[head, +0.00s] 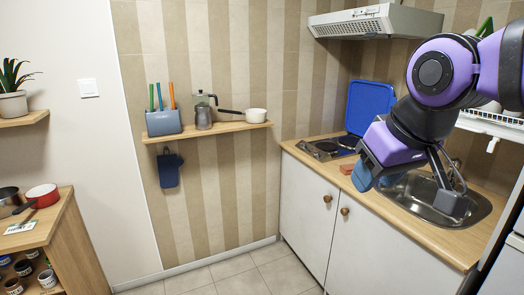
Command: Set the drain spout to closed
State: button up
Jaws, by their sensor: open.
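The steel sink (482,209) is set in the wooden counter on the right. A thin metal spout (459,178) shows at its back edge, partly hidden by my arm. I cannot tell its setting from here. My gripper (410,192) is open in front of and over the sink, with a dark finger on the right. A blue shape lies on its left side, and I cannot tell whether it is a finger or something behind. No object shows between the fingers.
A hob (325,147) with its blue lid (370,105) raised stands left of the sink. A reddish block (346,169) lies on the counter (415,226). White cupboards (310,215) are below, a range hood (375,21) above. The tiled floor (240,279) in front is clear.

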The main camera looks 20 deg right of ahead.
aim_at(490, 148)
jog(key=i+z, duration=0.4)
jog(key=i+j+z, duration=0.1)
jog(key=i+z, duration=0.25)
jog(key=i+j+z, duration=0.15)
jog(key=z, duration=0.25)
jog(key=i+z, duration=0.1)
jog(key=z, duration=1.05)
jog(key=j, duration=1)
